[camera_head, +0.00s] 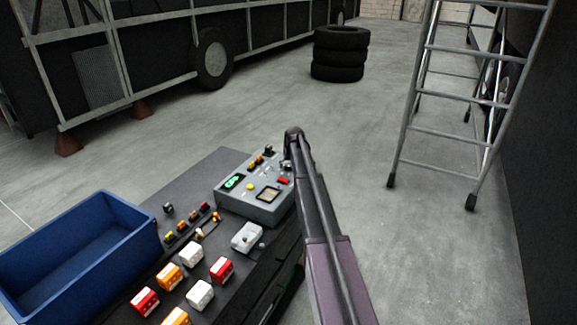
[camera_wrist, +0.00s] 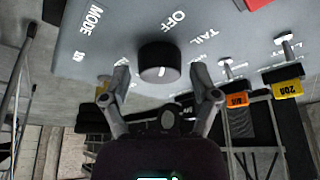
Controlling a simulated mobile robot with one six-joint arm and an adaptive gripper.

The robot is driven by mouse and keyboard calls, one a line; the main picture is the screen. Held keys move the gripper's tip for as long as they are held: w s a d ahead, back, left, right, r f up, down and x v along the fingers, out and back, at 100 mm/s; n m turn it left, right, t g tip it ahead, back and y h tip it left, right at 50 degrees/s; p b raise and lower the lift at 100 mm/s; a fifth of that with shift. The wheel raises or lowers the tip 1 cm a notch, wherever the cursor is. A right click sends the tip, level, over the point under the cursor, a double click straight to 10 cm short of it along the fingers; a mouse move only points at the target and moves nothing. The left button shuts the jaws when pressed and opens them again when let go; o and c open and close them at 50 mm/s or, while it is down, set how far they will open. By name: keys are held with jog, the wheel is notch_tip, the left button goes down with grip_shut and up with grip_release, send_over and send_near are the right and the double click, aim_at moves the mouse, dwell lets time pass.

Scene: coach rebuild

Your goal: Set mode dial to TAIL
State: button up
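The mode dial (camera_wrist: 160,62) is a round black knob on a grey panel (camera_wrist: 130,20) in the wrist view. MODE, OFF and TAIL are printed around it; OFF is at its upper right and TAIL at its right. A short white mark shows on the knob's lower side in the picture; which label it points to is unclear. My gripper (camera_wrist: 161,80) is open, with one finger at each side of the knob and visible gaps between. In the head view my gripper (camera_head: 292,138) is over the far right of the grey control box (camera_head: 268,212), and hides the dial.
Small toggle switches (camera_wrist: 226,64) and fuses tagged orange (camera_wrist: 237,100) and yellow (camera_wrist: 288,89) lie right of the dial. Relay blocks (camera_head: 200,294) and a blue bin (camera_head: 110,262) share the bench. Tyres (camera_head: 340,55) and a ladder (camera_head: 445,134) stand beyond on open floor.

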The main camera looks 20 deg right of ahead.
jog(key=c, duration=0.7)
jog(key=shift+a, duration=0.15)
jog(key=shift+m, duration=0.4)
jog(key=m+h, duration=0.1)
jog(key=m, duration=0.3)
jog(key=shift+g+h, duration=0.3)
jog(key=shift+h, duration=0.1)
jog(key=shift+m+g+h, duration=0.35)
jog(key=shift+m, duration=0.95)
jog(key=shift+m+g+h, duration=0.35)
jog(key=shift+m, duration=0.95)
